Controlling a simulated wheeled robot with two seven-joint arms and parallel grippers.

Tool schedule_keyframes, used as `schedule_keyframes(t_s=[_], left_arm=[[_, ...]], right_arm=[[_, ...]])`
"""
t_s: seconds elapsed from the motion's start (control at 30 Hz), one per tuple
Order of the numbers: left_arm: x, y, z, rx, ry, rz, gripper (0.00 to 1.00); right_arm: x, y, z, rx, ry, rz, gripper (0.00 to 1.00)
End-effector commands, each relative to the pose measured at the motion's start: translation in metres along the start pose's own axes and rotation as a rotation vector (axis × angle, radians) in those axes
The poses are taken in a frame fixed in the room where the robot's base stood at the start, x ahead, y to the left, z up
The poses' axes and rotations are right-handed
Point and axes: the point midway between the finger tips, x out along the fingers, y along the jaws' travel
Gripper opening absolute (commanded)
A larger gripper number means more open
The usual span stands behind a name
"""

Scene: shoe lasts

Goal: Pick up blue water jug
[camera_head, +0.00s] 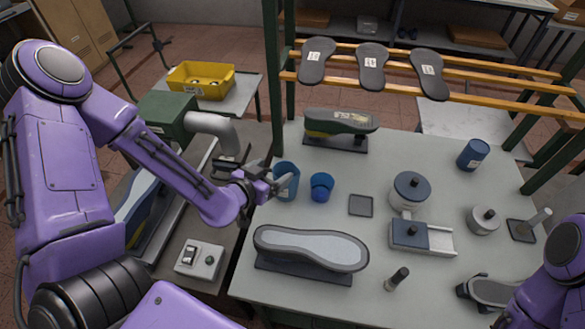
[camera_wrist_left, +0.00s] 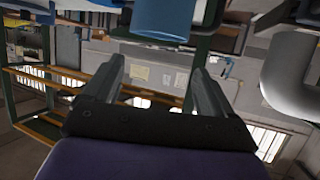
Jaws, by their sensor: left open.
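A blue, jug-like vessel (camera_head: 287,182) stands upright near the left edge of the grey worktable (camera_head: 330,212). My left gripper (camera_head: 274,181) is at its left side with the fingers partly in front of it. I cannot tell if they touch it. In the left wrist view the left gripper (camera_wrist_left: 160,85) has its two fingers spread apart with nothing between them. A blue cylindrical body (camera_wrist_left: 160,20), probably the same vessel, shows at the top, beyond the fingers.
A smaller blue cup (camera_head: 321,187) stands just right of the vessel. A shoe last (camera_head: 340,122) is behind, and a grey sole form (camera_head: 310,246) lies in front. A dark blue cylinder (camera_head: 473,154) stands far right. A green post (camera_head: 272,80) rises behind the gripper.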

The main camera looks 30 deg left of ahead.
Motion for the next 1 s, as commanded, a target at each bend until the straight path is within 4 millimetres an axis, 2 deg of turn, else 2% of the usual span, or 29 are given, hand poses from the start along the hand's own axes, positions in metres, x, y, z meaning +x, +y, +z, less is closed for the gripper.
schedule_keyframes(t_s=[0.07,0.17,0.2,0.3,0.43,0.6,0.83,1.0], left_arm=[[0.003,0.001,0.007,-0.001,-0.002,0.002,0.86],[0.012,0.002,0.029,-0.002,-0.006,0.002,0.86],[0.018,0.002,0.043,-0.001,-0.003,0.003,0.86],[0.029,0.002,0.065,-0.001,0.000,0.004,0.86],[0.036,0.003,0.083,0.001,-0.002,0.005,0.86],[0.051,0.002,0.078,0.003,-0.001,0.004,0.86],[0.096,0.001,0.080,0.001,0.000,0.001,0.86],[0.107,0.001,0.075,0.000,-0.002,0.002,0.86]], right_arm=[[0.003,0.000,0.002,0.000,-0.001,0.000,0.43],[0.013,-0.001,0.006,0.000,-0.001,0.001,0.43],[0.024,-0.002,0.011,0.000,-0.001,0.001,0.43],[0.047,-0.004,0.021,-0.001,-0.002,0.001,0.43],[0.063,-0.005,0.027,0.000,-0.001,0.001,0.43],[0.067,-0.006,0.028,0.000,0.000,0.000,0.43],[0.093,-0.008,0.039,0.000,-0.001,0.001,0.43],[0.095,-0.008,0.040,0.000,-0.001,0.001,0.43]])
